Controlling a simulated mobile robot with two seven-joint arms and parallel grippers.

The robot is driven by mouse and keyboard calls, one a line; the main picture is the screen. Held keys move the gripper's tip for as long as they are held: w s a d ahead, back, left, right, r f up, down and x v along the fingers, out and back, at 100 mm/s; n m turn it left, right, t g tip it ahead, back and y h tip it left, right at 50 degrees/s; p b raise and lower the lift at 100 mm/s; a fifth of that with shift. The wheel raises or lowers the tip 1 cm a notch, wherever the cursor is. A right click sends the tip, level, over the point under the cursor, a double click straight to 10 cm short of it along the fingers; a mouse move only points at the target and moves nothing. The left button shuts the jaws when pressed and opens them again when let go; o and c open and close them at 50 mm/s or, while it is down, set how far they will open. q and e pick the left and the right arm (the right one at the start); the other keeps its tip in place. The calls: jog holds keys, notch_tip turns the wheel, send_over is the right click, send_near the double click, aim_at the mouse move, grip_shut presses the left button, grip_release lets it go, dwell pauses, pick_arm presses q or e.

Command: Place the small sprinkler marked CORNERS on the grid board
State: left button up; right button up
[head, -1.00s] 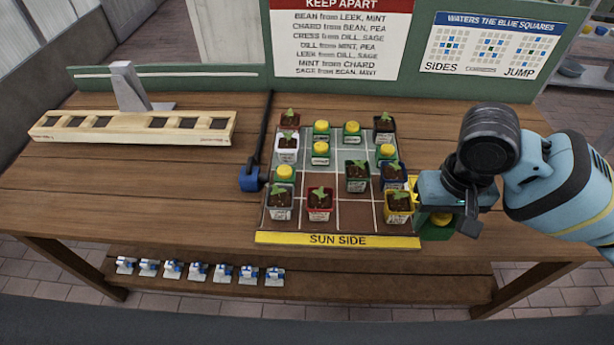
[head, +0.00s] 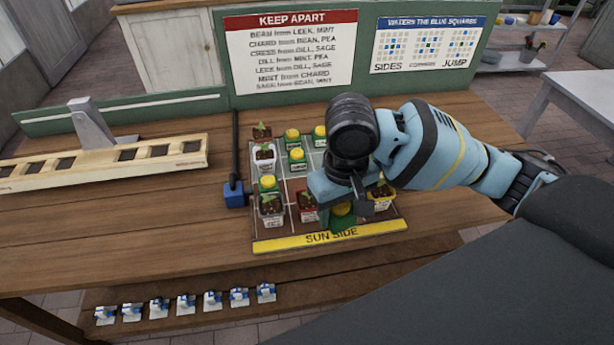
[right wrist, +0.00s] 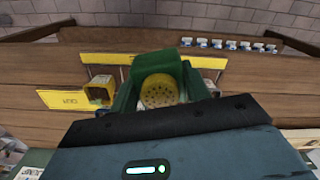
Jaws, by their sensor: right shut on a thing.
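My right gripper (head: 345,200) is shut on a small sprinkler (head: 343,210) with a green body and a yellow perforated top, which also shows in the right wrist view (right wrist: 158,92). It is over the front row of the grid board (head: 330,237), between a red pot (head: 307,212) and a yellow pot (head: 381,194). I cannot tell whether it touches the board. Its marking is not readable. Other yellow-topped sprinklers (head: 297,155) stand on the board. My gripper and arm hide the board's back right part. My left gripper is not in view.
Potted seedlings fill several cells, among them a white pot (head: 264,156). A wooden rack (head: 105,162) stands at left. Small blue-and-white items (head: 186,304) line the lower shelf. Two posters (head: 292,50) stand behind.

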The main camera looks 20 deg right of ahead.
aim_at(353, 225)
jog(key=n, duration=0.1)
jog(key=f+n, duration=0.1)
jog(key=n, duration=0.1)
jog(key=d+n, duration=0.1)
jog(key=shift+s+f, duration=0.2)
jog(key=shift+s, duration=0.05)
jog(key=n, duration=0.2)
jog(key=f+n, duration=0.1)
jog(key=shift+s+d+n, duration=0.2)
jog(key=shift+d+n, duration=0.05)
jog(key=shift+n, duration=0.15)
jog(key=n, duration=0.1)
jog(key=f+n, duration=0.1)
jog(key=n, duration=0.1)
jog(key=d+n, duration=0.1)
jog(key=n, duration=0.1)
jog(key=shift+s+f, duration=0.3)
jog(key=shift+s, duration=0.1)
jog(key=s+d+f+n, duration=0.2)
jog(key=f+n, duration=0.1)
jog(key=n, duration=0.7)
jog(key=s+d+f+n, duration=0.2)
jog(key=n, duration=0.8)
jog(key=w, duration=0.5)
jog(key=w+d+f, duration=0.1)
jog(key=w, duration=0.5)
jog(key=w+d, duration=0.1)
jog(key=w, duration=0.4)
jog(key=shift+w+f, duration=0.2)
jog(key=shift+f, duration=1.85)
